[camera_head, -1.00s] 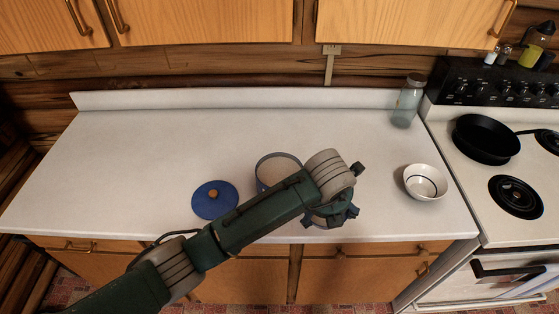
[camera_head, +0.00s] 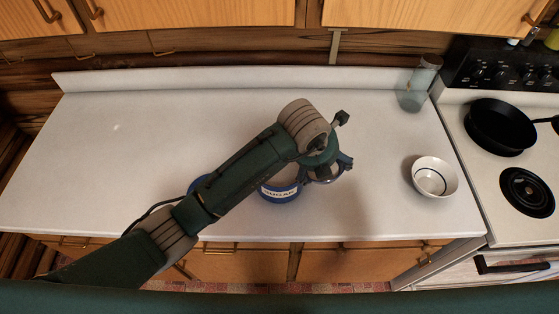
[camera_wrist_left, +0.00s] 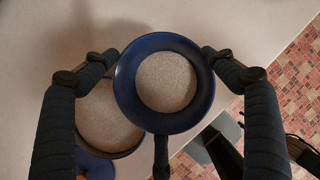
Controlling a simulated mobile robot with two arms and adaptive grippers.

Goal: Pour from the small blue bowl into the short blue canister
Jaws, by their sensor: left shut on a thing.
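The small blue bowl (camera_wrist_left: 126,84) holds pale grainy stuff and looks about level in the left wrist view. My left gripper (camera_wrist_left: 160,58) is shut on it, with a finger at each side of the rim. In the head view my left gripper (camera_head: 329,170) is over the counter, just right of the short blue canister (camera_head: 281,193); the bowl is mostly hidden there. The canister is open and labelled; my arm covers its top. In the left wrist view the bowl overlaps its right side, and pale grainy contents (camera_wrist_left: 103,118) show inside. My right gripper is not in view.
A blue lid (camera_head: 198,184) lies left of the canister, mostly behind my arm. A white bowl (camera_head: 434,178) and a glass jar (camera_head: 417,86) stand at the counter's right. A stove with a black pan (camera_head: 499,127) adjoins it. The left counter is clear.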

